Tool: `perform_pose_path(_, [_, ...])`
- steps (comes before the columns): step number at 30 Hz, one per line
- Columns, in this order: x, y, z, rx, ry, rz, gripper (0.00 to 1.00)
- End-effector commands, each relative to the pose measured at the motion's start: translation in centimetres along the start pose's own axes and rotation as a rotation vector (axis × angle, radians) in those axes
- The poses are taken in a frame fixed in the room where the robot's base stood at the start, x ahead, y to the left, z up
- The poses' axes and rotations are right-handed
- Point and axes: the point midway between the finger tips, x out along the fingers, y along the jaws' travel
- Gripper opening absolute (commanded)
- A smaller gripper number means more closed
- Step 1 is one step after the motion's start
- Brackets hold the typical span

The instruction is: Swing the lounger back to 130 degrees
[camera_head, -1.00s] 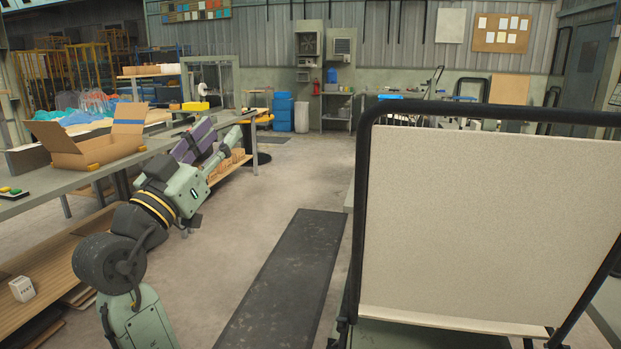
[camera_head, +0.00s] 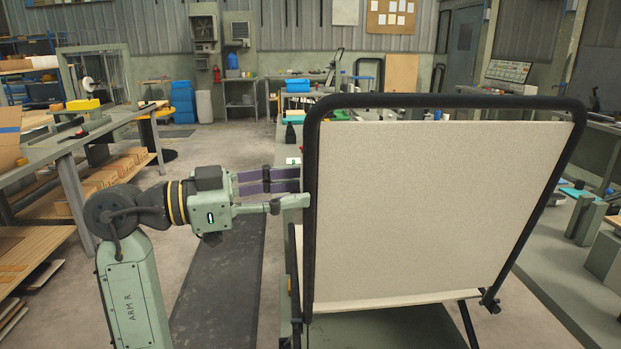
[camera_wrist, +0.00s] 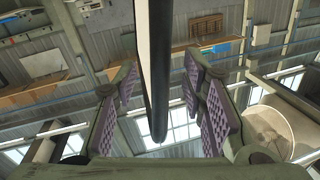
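The lounger back is a cream panel (camera_head: 430,210) in a black tube frame (camera_head: 311,200). It stands steeply raised at the right of the head view. The lounger seat (camera_head: 395,300) is mostly hidden behind and below it. My gripper (camera_head: 298,190) is at the left side tube, about halfway up, with its fingertips reaching the tube. In the wrist view, the black tube and panel edge (camera_wrist: 156,75) run between the purple-padded fingers of my gripper (camera_wrist: 165,90). The fingers are spread, with a visible gap on each side of the tube.
A bench (camera_head: 75,150) with shelves below stands at the left. A dark floor mat (camera_head: 220,290) lies below my arm. Another grey worktop (camera_head: 560,260) with items is at the right. The floor between the left bench and lounger is open.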

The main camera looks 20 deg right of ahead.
Motion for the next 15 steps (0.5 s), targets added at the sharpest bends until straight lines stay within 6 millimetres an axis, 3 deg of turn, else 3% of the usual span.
perform_pose_path(6, [3.1, 0.0, -0.2, 0.0, 0.001, 0.001, 0.38])
perform_pose_path(15, [4.1, 0.0, 0.0, 0.0, 0.001, -0.001, 0.38])
